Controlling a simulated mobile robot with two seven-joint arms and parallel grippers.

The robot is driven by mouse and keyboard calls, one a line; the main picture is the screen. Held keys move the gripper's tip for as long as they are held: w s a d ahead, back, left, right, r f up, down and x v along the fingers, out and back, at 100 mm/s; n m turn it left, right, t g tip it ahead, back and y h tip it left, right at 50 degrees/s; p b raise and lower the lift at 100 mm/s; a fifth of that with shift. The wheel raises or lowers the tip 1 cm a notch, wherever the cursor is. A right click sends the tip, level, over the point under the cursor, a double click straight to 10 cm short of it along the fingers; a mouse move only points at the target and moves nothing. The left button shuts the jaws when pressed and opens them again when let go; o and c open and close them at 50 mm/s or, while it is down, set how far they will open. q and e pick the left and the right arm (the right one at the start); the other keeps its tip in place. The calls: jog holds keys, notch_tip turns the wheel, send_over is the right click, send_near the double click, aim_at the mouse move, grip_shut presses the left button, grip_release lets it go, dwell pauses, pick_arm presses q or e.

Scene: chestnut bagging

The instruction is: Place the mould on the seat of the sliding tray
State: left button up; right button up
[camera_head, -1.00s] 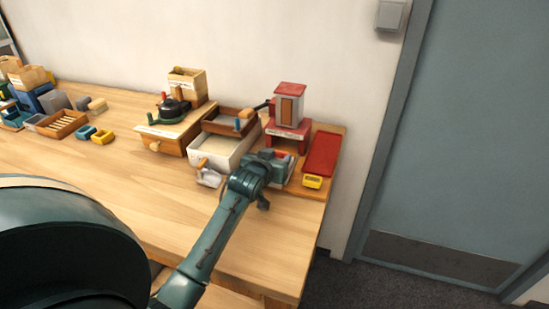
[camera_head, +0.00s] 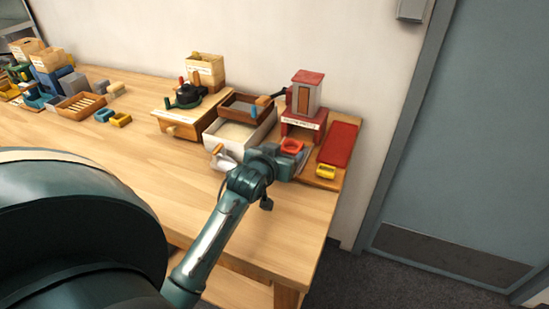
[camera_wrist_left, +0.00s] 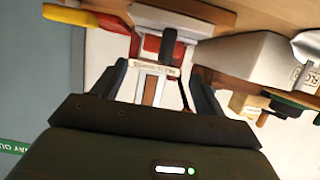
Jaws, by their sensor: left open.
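A red-orange mould (camera_head: 291,147) shows in the head view, just in front of the red-and-white press (camera_head: 303,103) and beside my left gripper. The sliding tray and its seat, under or around the mould, are largely hidden, so I cannot tell how the mould sits. My left gripper (camera_head: 293,163) is open at the front of the press. In the left wrist view the open fingers (camera_wrist_left: 158,72) are apart, with the press (camera_wrist_left: 152,90) showing between them, upside down. My right gripper is not in view.
A white bin (camera_head: 226,150), a metal scoop (camera_head: 223,163) and a wooden drawer box (camera_head: 180,127) stand left. The table front (camera_head: 120,160) is clear.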

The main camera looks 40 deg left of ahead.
pick_arm(q)
jog(key=v, duration=0.5)
jog(key=shift+s+d+r, duration=0.1)
jog(key=shift+s+r, duration=0.05)
jog(key=shift+s, duration=0.2)
